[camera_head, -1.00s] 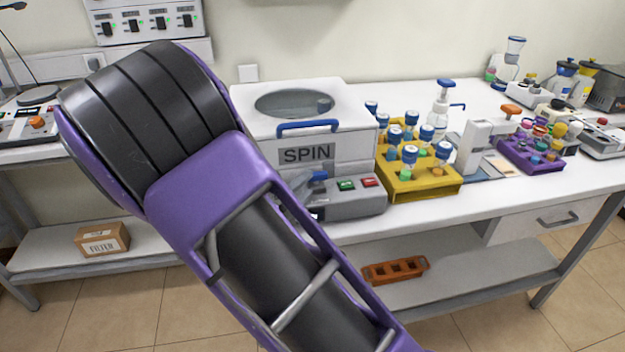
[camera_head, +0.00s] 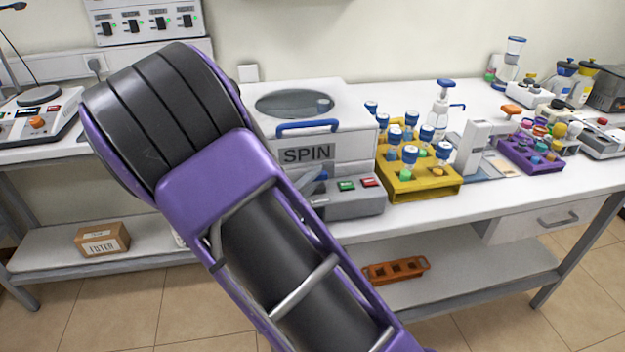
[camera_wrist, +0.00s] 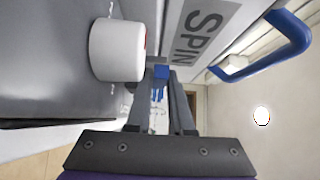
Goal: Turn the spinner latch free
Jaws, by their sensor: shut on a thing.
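The spinner (camera_head: 345,155) is a white box marked SPIN, with a round window and a blue handle (camera_head: 308,126) on its lid. Its blue latch (camera_head: 320,175) sits low on the front, left of the green and red buttons. In the wrist view a blue piece, the latch (camera_wrist: 161,72), shows between the fingertips. My gripper (camera_wrist: 160,78) is shut on it. The blue lid handle (camera_wrist: 285,45) is at the upper right there. In the head view my arm hides the spinner's left side and most of the gripper. The latch's exact angle is hard to tell.
A yellow rack (camera_head: 420,184) of blue-capped bottles stands close to the spinner's right. A purple rack (camera_head: 532,158) is farther right. A white cylinder (camera_wrist: 117,50) stands close to the fingers in the wrist view. The bench front (camera_head: 420,212) is bare.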

